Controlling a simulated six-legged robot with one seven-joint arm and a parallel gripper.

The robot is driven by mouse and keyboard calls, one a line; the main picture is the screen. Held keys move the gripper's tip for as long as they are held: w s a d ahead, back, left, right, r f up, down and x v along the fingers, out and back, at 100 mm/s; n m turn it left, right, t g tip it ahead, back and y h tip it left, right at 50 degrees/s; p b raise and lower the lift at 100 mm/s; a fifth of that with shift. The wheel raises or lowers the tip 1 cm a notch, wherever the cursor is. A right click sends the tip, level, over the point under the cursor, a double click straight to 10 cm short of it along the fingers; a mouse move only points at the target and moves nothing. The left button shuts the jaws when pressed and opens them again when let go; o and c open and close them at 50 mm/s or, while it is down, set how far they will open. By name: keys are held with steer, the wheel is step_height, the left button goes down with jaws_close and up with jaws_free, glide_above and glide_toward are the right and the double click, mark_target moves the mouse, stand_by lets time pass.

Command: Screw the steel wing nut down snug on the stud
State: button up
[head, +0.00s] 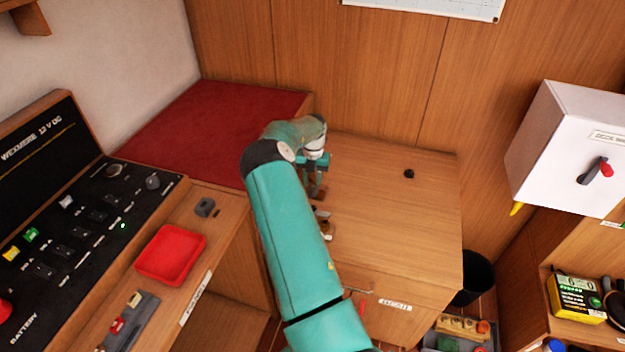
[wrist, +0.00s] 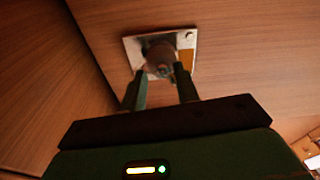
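In the wrist view a bright metal plate (wrist: 187,42) is fixed to a wooden surface. A rounded grey-brown part (wrist: 158,55) stands out from its middle, dim and blurred. I cannot tell the wing nut from the stud there. My gripper (wrist: 161,72) points at this part, with its two fingers apart and their tips close to either side of it. I cannot tell whether they touch it. In the head view my gripper (head: 315,188) is low over the left side of the wooden desk top, and my arm hides what is under it.
The wooden desk top (head: 390,220) is mostly clear, with a small black knob (head: 409,173) on it. A control panel (head: 85,220) and red tray (head: 171,254) stand at left. A red cushion (head: 225,130) lies behind. A white box (head: 570,150) hangs at right.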

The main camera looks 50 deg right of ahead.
steer(key=shift+s+d, duration=0.1)
steer(key=o, duration=0.6)
steer(key=shift+c, duration=0.2)
steer(key=shift+r, duration=0.1)
steer(key=shift+r, duration=2.4)
step_height(320, 180, up, 14)
steer(key=d, duration=0.1)
steer(key=shift+w+d+f, duration=0.15)
steer(key=shift+w+d, duration=0.1)
steer(key=shift+w, duration=0.2)
